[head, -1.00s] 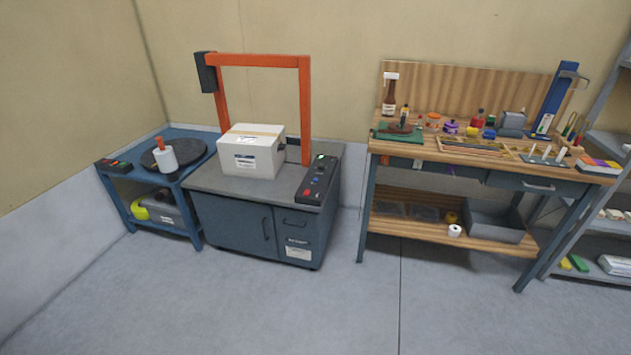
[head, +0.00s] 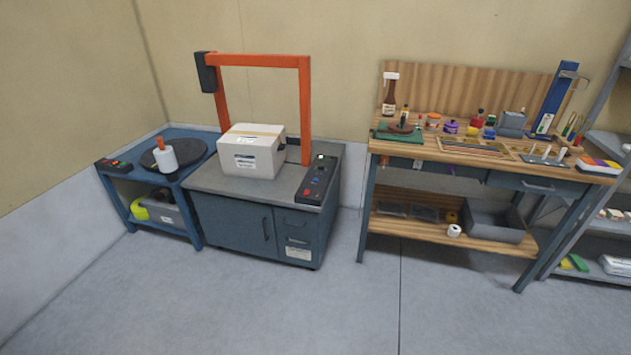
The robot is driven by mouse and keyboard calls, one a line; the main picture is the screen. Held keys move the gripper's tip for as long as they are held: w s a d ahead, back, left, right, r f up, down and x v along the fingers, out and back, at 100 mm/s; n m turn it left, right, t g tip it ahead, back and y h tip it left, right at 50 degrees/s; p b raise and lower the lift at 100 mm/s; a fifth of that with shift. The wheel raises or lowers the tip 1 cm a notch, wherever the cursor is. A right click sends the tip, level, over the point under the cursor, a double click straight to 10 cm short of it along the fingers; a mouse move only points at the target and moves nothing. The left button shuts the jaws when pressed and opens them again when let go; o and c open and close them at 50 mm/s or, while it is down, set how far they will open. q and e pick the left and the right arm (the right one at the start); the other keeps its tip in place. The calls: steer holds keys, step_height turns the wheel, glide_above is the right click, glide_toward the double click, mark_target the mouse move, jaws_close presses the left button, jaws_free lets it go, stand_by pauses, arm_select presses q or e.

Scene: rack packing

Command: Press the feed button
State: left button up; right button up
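A dark control panel (head: 317,181) sits on the right side of the grey strapping machine's top (head: 222,181). It has a green-lit display (head: 321,157) at its far end, blue buttons (head: 315,180) in the middle and a red button (head: 306,191) at the near end. The button labels are too small to read, so I cannot tell which is the feed button. A white taped carton (head: 252,151) stands on the machine under the orange arch (head: 256,61). Neither of my grippers is in view.
A blue cart (head: 182,184) with a black round plate and a wrap roll (head: 165,156) stands left of the machine. A cluttered wooden workbench (head: 460,150) stands to the right, with shelves (head: 607,205) beyond. The grey floor (head: 300,310) in front is clear.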

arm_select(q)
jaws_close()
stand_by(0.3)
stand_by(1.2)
